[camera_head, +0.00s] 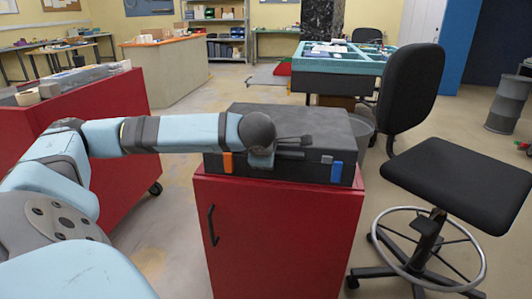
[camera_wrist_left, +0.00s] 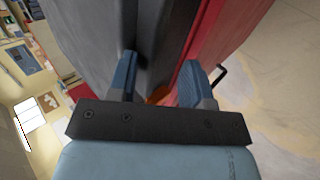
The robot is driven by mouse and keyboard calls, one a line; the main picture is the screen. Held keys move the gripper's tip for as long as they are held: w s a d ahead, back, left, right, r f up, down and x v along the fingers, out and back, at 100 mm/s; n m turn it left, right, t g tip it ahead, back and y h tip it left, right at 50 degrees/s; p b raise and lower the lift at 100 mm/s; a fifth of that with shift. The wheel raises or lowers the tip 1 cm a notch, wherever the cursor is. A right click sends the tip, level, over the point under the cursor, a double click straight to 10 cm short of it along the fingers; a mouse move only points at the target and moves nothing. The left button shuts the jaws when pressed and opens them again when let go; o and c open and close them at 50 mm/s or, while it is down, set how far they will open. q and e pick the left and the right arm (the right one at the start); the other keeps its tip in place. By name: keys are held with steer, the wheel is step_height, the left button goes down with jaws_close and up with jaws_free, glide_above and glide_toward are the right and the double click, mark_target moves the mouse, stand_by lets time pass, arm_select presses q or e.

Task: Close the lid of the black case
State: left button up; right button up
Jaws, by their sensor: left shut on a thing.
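The black case (camera_head: 318,124) sits on top of a red cabinet. Its lid looks flat and down on the base; I cannot tell whether a small gap is left. An orange latch (camera_head: 228,162) and a blue latch (camera_head: 336,172) are on its front. My left gripper (camera_head: 292,142) is at the case's front edge, between the latches in the picture. In the left wrist view its fingers (camera_wrist_left: 163,88) stand apart with part of the dark case (camera_wrist_left: 160,40) between them, gripping it. The wrist hides part of the case's front. My right gripper is not in view.
The red cabinet (camera_head: 270,235) with a black handle carries the case. A black stool (camera_head: 445,180) stands close on the right. Another red cabinet (camera_head: 95,130) stands on the left. A teal-edged table (camera_head: 345,64) is behind. Bare floor lies between the cabinets.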

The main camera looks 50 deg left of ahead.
arm_select(q)
steer(key=p+v, duration=0.4)
steer(key=v, duration=0.9)
steer(key=shift+s+d+r, duration=0.25)
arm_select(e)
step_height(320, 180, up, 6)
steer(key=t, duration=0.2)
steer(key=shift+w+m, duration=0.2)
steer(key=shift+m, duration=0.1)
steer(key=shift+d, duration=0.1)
